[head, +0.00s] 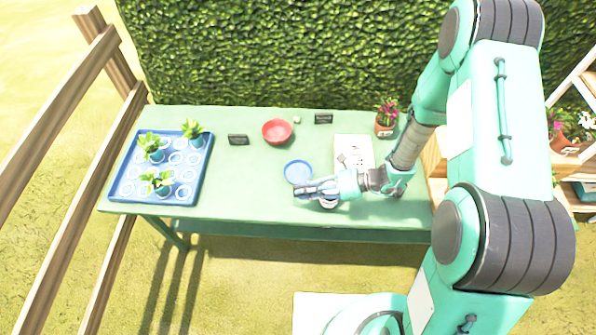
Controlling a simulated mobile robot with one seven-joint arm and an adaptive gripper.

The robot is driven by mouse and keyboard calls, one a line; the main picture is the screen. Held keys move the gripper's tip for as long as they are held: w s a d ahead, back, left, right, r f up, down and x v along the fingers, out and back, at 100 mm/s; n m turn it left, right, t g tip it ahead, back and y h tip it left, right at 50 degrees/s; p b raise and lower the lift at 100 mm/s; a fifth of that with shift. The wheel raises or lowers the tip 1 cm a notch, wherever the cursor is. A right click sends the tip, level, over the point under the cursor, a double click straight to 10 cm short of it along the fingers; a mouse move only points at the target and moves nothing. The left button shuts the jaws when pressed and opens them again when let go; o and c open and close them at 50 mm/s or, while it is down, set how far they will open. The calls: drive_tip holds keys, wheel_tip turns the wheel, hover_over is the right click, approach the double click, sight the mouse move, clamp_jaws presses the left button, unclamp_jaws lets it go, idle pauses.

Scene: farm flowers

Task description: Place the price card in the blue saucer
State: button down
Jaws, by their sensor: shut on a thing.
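The blue saucer (298,172) lies on the green table near its front middle. My gripper (303,191) is low over the table at the saucer's front edge, pointing left. It is shut on a small dark thing that looks like a price card, though it is hard to tell apart from the dark fingers. Whether it touches the saucer cannot be told. Two other small dark cards stand on the table, one left of the red bowl (238,139) and one at the back (323,118). The saucer's visible inside looks empty.
A red bowl (277,132) stands behind the saucer. A blue tray (118,192) with several seedlings is at the left. A pale board (354,141) and a potted pink flower (385,118) are at the right. A small round thing (328,204) is partly hidden under my gripper.

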drive_tip(key=shift+f, duration=0.55)
drive_tip(key=shift+w, duration=0.1)
drive_tip(key=b, duration=0.2)
hover_over(290, 174)
drive_tip(key=shift+f, duration=0.75)
drive_tip(key=shift+f+b, duration=0.55)
drive_tip(key=shift+f, duration=1.2)
drive_tip(key=shift+f+b, duration=0.3)
drive_tip(key=shift+f, duration=0.15)
drive_tip(key=c, duration=1.6)
unclamp_jaws()
